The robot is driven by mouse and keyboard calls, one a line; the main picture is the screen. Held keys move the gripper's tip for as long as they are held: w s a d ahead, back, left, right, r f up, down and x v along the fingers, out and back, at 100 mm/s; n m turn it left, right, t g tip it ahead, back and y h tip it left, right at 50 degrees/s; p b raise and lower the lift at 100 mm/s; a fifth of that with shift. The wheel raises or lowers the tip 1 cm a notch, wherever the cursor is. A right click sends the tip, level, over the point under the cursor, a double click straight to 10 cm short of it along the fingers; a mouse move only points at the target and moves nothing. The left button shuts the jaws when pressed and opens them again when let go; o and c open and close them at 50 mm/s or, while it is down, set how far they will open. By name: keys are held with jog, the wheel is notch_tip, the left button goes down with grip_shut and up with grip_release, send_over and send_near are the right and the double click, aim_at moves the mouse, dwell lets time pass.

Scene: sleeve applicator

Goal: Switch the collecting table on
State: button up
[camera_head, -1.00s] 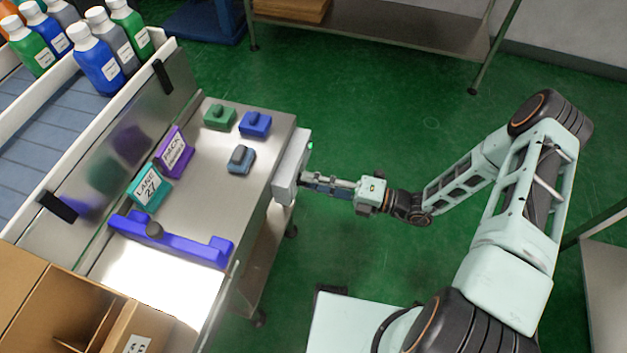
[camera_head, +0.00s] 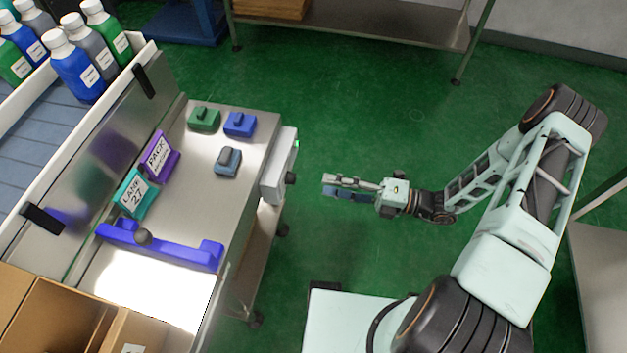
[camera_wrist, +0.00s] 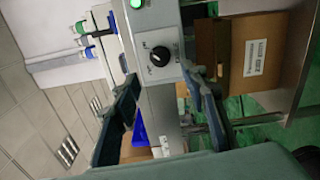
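The collecting table (camera_head: 215,185) is a steel table at the left in the head view. On its right end is a grey control box (camera_head: 279,165) with a black rotary knob (camera_head: 291,178) and a lit green lamp (camera_head: 296,143). In the wrist view the black knob (camera_wrist: 160,56) sits between two printed marks too small to read, with the green lamp (camera_wrist: 137,3) above it. My gripper (camera_head: 326,186) is to the right of the box, apart from the knob and empty. Its fingers (camera_wrist: 166,108) stand apart in the wrist view.
A purple sign (camera_head: 158,157), a teal sign (camera_head: 134,194), small green (camera_head: 204,119) and blue blocks (camera_head: 239,124) and a blue bar (camera_head: 165,247) are on the table. Bottles (camera_head: 80,68) stand behind at the left. Cardboard boxes (camera_head: 45,320) are at the lower left. Green floor around my gripper is clear.

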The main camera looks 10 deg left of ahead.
jog(key=d, duration=0.3)
jog(key=shift+s+d, duration=0.15)
jog(key=shift+d, duration=0.15)
dwell(0.3)
